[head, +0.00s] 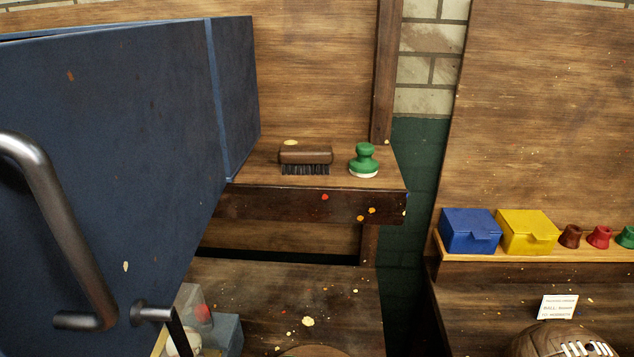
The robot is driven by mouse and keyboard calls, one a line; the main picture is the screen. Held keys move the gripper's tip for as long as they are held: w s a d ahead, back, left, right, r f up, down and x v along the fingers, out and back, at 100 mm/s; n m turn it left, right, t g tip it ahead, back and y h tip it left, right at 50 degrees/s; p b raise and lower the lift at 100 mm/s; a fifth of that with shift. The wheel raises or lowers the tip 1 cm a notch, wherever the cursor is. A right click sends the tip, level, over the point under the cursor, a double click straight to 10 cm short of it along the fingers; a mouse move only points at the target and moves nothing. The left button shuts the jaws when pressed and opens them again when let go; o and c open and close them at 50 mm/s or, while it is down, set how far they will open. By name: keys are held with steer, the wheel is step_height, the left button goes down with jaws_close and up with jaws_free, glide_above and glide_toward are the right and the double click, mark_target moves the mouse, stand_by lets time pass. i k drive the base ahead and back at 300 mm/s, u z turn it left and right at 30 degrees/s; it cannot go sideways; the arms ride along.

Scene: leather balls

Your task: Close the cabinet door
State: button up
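The blue cabinet door (110,130) fills the left of the head view, very close, with a few worn spots. It appears to stand swung out toward me, with a pale blue edge strip (217,100) along its right side. A thick dark metal bar handle (60,230) is on its face at the far left. The blue cabinet side (236,95) shows beyond the strip. The cabinet's inside and the door's left end are hidden or out of frame. My gripper is not in view.
A second dark handle (160,313) shows at the bottom; I cannot tell what it belongs to. A brush (305,157) and green knob (364,160) sit on a wooden shelf (310,206). Blue (470,231) and yellow (527,233) boxes and a leather ball (548,338) are at right.

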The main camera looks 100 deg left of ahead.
mark_target(113, 180)
steer(key=i, duration=0.25)
steer(key=u, duration=4.6)
steer(key=k, duration=1.3)
steer(key=u, duration=0.35)
steer(key=i, duration=0.7)
steer(key=u, duration=0.05)
